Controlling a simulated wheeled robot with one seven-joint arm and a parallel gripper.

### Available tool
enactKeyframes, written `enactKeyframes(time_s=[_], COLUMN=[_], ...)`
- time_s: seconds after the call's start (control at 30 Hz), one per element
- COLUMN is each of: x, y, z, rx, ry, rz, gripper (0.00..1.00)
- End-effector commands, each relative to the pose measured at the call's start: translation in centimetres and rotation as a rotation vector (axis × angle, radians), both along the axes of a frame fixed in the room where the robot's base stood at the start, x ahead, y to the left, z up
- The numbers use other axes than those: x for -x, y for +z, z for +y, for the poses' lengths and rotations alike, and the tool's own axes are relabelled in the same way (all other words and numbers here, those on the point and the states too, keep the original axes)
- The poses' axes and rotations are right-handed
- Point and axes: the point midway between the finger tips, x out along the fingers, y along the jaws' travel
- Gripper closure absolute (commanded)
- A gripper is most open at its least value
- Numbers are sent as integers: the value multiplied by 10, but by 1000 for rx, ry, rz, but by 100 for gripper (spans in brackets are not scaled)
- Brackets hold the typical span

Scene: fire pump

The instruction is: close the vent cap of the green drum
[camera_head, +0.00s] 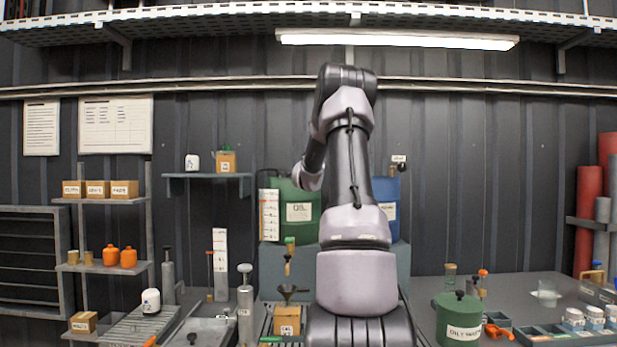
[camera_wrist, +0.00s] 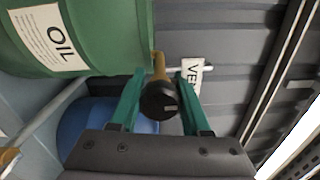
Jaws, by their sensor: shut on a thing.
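The green drum (camera_wrist: 110,35) with its OIL label fills the upper left of the wrist view. In the head view the green drum (camera_head: 292,224) stands on a grey-blue stand, partly behind my arm. The vent cap (camera_wrist: 160,101) is a round black knob with a pale mark, at the end of a brass-coloured stem by the drum's edge. My gripper (camera_wrist: 160,90) has its green fingers on both sides of the cap and is shut on it. I cannot tell how far the cap is turned. My gripper is hidden behind my arm in the head view.
A white tag reading "VE" (camera_wrist: 192,77) is beside the right finger, partly covered. A blue drum (camera_head: 385,193) stands right of the green one, and its side (camera_wrist: 88,122) shows below the fingers. The ribbed wall (camera_wrist: 230,35) is behind. Bottles and tools crowd the bench.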

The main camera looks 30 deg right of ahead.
Motion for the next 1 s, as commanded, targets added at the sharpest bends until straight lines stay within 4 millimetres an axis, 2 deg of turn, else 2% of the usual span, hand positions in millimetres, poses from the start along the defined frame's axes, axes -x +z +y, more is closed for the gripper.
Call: enactKeyframes(time_s=[0.6,0.63,0.7,1.0], x=[1,1,0,1], y=[-2,-2,-2,-1], z=[-1,-1,-1,0], rx=[-38,-38,-38,-35], ry=[-1,-1,-1,-1], rz=[-21,-21,-21,-21], gripper=[100,45,23,23])
